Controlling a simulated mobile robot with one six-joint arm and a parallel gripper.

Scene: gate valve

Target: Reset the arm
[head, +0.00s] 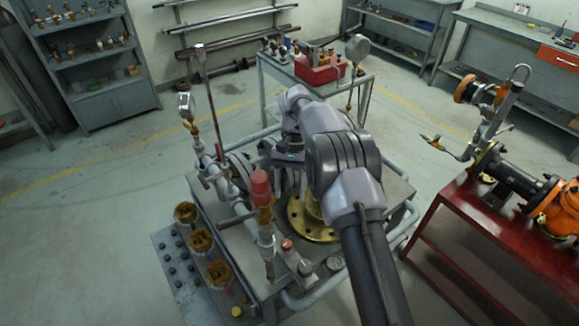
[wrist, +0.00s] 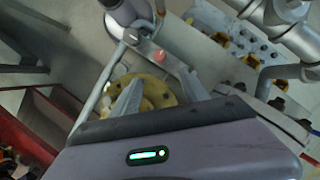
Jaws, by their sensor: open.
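My gripper (wrist: 163,84) shows in the wrist view with its two fingers spread apart and nothing between them. Beyond the fingers lies a round brass flange (wrist: 158,100) on the valve stand. In the head view my arm reaches out over the stand, and the brass flange (head: 318,234) is partly hidden behind it. My fingertips are hidden by the arm in the head view. I cannot tell the exact gap between the fingers and the flange.
A red-capped fitting (head: 261,186) and pipework rise left of my arm. A plate with several rusty flanged fittings (head: 201,241) sits lower left. A red bench (head: 462,262) with an orange valve (head: 556,208) stands right. A cart with a red toolbox (head: 318,68) stands behind.

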